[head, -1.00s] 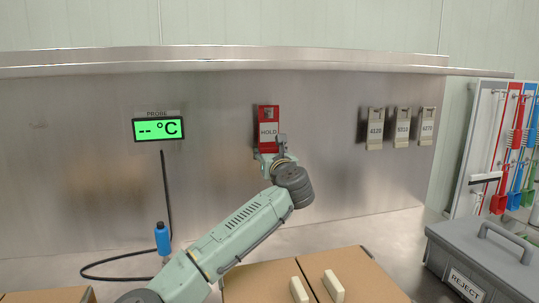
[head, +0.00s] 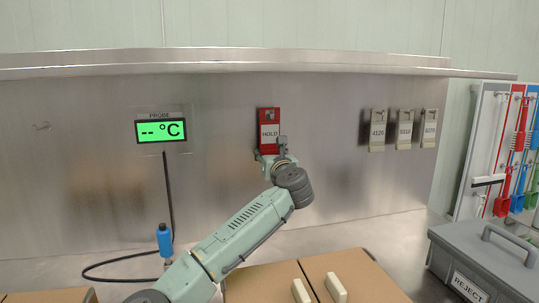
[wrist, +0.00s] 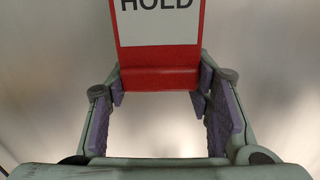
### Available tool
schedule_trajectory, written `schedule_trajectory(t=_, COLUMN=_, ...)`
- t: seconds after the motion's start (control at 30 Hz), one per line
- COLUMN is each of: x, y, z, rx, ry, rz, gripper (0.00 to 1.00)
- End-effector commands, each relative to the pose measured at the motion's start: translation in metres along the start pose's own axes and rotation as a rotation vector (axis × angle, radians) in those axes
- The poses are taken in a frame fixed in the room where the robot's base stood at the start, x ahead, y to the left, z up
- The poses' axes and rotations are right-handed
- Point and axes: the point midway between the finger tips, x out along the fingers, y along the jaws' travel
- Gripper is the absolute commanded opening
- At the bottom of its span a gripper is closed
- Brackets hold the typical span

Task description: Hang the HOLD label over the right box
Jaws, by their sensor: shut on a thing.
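The HOLD label (head: 269,131) is a red tag with a white panel, upright in front of the steel back wall. My gripper (head: 270,158) is shut on its lower end. The wrist view shows the two purple-padded fingers (wrist: 158,82) at either side of the label's red bottom edge (wrist: 160,78). The label's top lies outside the wrist view, and I cannot tell whether it still rests on a hook. Brown cardboard boxes with pale handle-like blocks stand at the bottom: a right one (head: 375,279) and one beside it (head: 250,284). Another brown box edge (head: 50,296) shows at bottom left.
A green probe display (head: 161,131) is on the wall, with a black cable and blue-topped probe (head: 164,240) below. Several numbered tags (head: 404,130) hang at right. A grey REJECT bin (head: 480,255) stands at lower right, near a coloured tool board (head: 510,150). A steel ledge (head: 230,60) runs above.

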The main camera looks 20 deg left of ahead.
Motion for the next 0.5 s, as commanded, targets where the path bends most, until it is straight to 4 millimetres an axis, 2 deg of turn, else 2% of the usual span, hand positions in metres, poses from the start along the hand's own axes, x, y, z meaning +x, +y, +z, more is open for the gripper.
schedule_trajectory(t=0.5, x=-0.0004, y=-0.0003, z=-0.0116, rx=0.000, ry=0.001, rz=0.000, gripper=0.00)
